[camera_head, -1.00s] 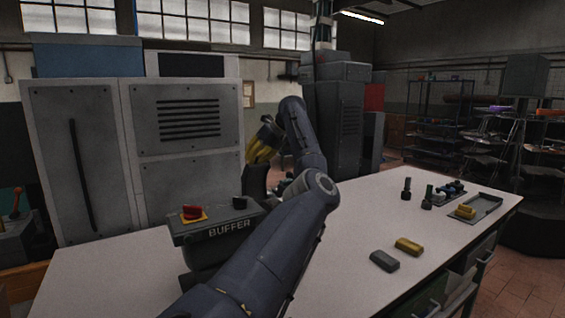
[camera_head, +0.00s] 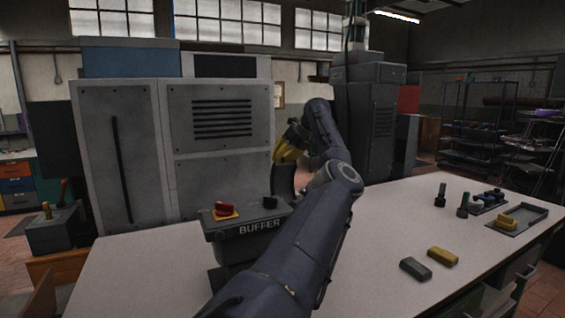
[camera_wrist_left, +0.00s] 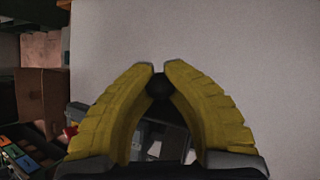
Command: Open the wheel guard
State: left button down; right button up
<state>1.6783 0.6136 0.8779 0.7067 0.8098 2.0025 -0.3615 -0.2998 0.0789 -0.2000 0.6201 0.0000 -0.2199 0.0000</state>
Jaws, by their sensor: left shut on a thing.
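The buffer (camera_head: 240,238) stands on the pale bench, with its name on the front panel. Its dark curved wheel guard (camera_head: 283,180) rises behind the panel, partly covered by my left arm. My left gripper (camera_head: 287,156), with yellow fingers, is at the top of the guard. In the left wrist view its fingertips (camera_wrist_left: 159,76) are closed around a small dark round knob (camera_wrist_left: 158,90). Below the knob, grey parts of the machine show between the fingers. The wheel itself cannot be made out. My right gripper is not in view.
A red button (camera_head: 224,208) on a yellow plate and a black knob (camera_head: 269,202) sit on the panel. A grey block (camera_head: 415,268) and a yellow block (camera_head: 442,256) lie to the right. A tray (camera_head: 535,213) is farther right.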

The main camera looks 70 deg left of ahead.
pick_arm(q)
jog(key=shift+w+f, duration=0.1)
jog(key=c, duration=1.1)
grip_release()
jog(key=v, duration=1.2)
